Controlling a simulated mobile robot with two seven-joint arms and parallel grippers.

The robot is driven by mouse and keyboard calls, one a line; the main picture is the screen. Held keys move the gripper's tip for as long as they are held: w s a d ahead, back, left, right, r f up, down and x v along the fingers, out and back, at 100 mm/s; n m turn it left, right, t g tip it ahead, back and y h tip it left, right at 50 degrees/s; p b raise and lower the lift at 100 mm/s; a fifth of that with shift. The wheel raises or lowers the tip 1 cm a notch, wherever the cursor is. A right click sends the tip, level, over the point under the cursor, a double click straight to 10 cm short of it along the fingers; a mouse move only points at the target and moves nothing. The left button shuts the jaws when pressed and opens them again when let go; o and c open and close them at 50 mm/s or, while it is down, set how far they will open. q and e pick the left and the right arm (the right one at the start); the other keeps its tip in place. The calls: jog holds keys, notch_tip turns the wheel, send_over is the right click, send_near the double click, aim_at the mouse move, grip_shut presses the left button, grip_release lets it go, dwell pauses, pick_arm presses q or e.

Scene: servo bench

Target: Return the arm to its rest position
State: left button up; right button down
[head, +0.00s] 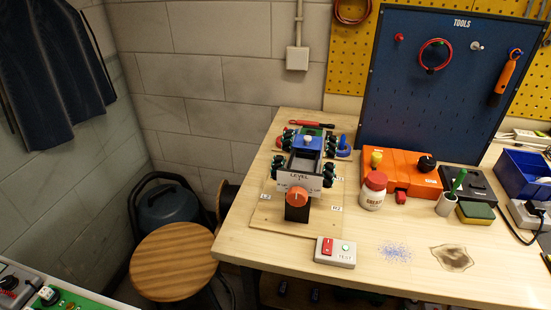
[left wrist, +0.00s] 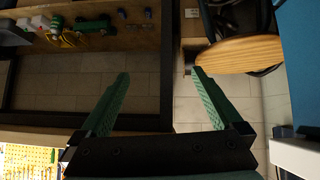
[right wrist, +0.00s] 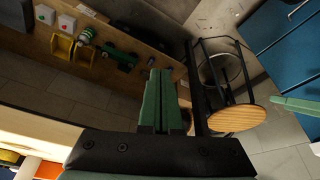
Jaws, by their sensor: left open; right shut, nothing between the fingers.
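My left gripper (left wrist: 160,73) shows in the left wrist view with its two green fingers spread apart and nothing between them. My right gripper (right wrist: 160,73) shows in the right wrist view with its green fingers together and nothing held. Both hang in free air above the floor, with a bench shelf and a stool beyond them. Neither gripper nor arm shows in the head view. A green strip at the right edge of the right wrist view may be a finger of my left gripper; I cannot be sure.
The wooden bench (head: 240,232) holds a levelling rig with an orange knob (head: 298,196), a grease jar (head: 373,192), a test switch box (head: 335,252) and an orange unit (head: 408,168). A round wooden stool (head: 173,262) stands left of it. A blue tool board (head: 440,95) rises behind.

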pick_arm(q)
jog(key=shift+n+y, duration=0.3)
jog(key=shift+y, duration=0.1)
jog(key=shift+s+a+f+b, duration=0.15)
jog(key=shift+s+a+f, duration=0.25)
jog(key=shift+a+f, duration=0.35)
jog(key=shift+s+a+f+b, duration=0.15)
jog(key=shift+s+a+f, duration=0.2)
jog(key=shift+a+f, duration=0.4)
pick_arm(e)
jog(key=w+a+f+t+y, duration=0.1)
jog(key=w+a+f+t, duration=0.1)
jog(key=f, duration=0.3)
jog(key=w+a+f+t+y, duration=0.1)
jog(key=w+a+f+t, duration=0.1)
jog(key=f, duration=0.4)
jog(key=shift+w+a+f+t, duration=0.15)
jog(key=shift+a+f+t, duration=0.05)
jog(key=shift+t, duration=0.5)
pick_arm(q)
jog(key=shift+d+f, duration=0.1)
